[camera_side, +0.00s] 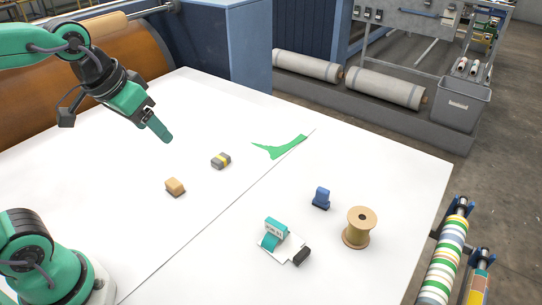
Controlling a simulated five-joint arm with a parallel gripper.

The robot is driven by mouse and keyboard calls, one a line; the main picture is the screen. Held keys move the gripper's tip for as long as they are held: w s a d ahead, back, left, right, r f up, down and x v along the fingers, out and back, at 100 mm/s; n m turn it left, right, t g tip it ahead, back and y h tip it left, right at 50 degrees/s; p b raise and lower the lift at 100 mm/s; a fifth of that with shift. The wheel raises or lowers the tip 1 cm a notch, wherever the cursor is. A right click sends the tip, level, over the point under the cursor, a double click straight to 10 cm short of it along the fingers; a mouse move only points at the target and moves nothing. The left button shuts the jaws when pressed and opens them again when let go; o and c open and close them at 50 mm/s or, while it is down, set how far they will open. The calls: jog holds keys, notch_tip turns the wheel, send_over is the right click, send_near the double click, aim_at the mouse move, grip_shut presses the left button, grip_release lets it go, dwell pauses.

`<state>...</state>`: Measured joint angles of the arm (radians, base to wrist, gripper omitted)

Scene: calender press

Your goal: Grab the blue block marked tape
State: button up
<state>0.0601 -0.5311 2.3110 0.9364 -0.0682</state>
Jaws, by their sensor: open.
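A small dark blue block-like object (321,197) stands on the white table (390,160) right of the middle. No marking on it is readable at this size. My gripper (163,135) hangs over the left part of the table, pointing down and to the right. It is open, with nothing visible in its jaws. It is well to the left of the blue object and apart from it.
A tan block (175,187) and a grey block with a yellow band (221,161) lie below my gripper. A green scrap (282,147), a teal-and-white item (275,232) and a brown spool (360,228) are nearer the blue object. Striped rolls (444,255) stand off the right edge.

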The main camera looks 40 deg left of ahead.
jog(key=w+d+g, duration=0.1)
jog(key=w+d, duration=0.3)
jog(key=w, duration=0.4)
jog(key=g, duration=0.4)
send_over(323, 190)
jog(key=shift+n, duration=0.3)
jog(key=f, duration=1.8)
jog(key=shift+a+f, duration=0.15)
jog(key=shift+a, duration=0.15)
jog(key=shift+d+f, duration=0.25)
jog(key=shift+f, duration=0.1)
jog(key=shift+f, duration=0.1)
jog(key=shift+f, duration=1.25)
jog(key=shift+f, duration=0.1)
